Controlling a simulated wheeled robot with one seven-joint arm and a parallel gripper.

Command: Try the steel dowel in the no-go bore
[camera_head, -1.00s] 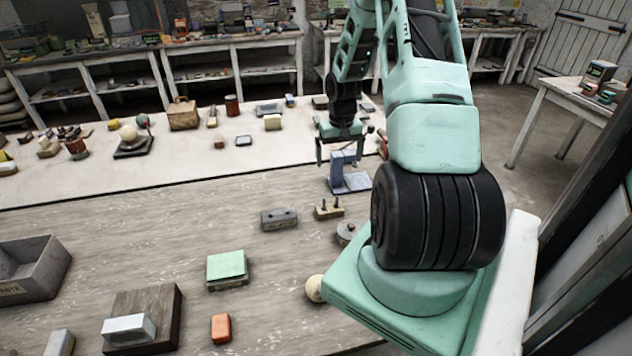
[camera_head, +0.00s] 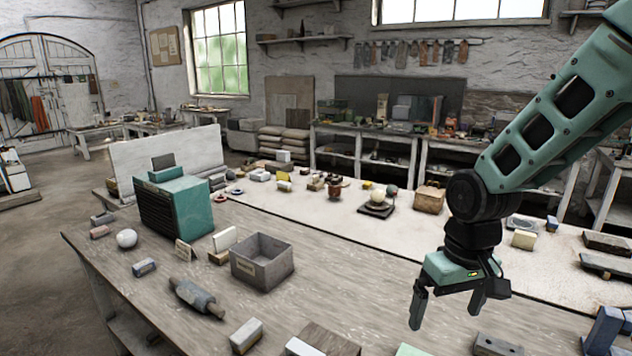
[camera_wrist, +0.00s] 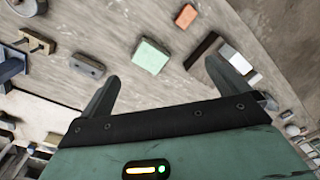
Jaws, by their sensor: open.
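My gripper (camera_head: 448,318) hangs open and empty over the grey wooden bench, and its two fingers also show in the wrist view (camera_wrist: 163,72). A grey block with two dark holes (camera_head: 497,345) is cut by the bottom edge of the head view. In the wrist view this block (camera_wrist: 87,66) lies left of the fingers. A small wooden holder with two upright pegs (camera_wrist: 36,42) is beyond it at upper left. I cannot tell which peg is the steel dowel, or which hole is the no-go bore.
A blue stand (camera_head: 604,332) is at lower right.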

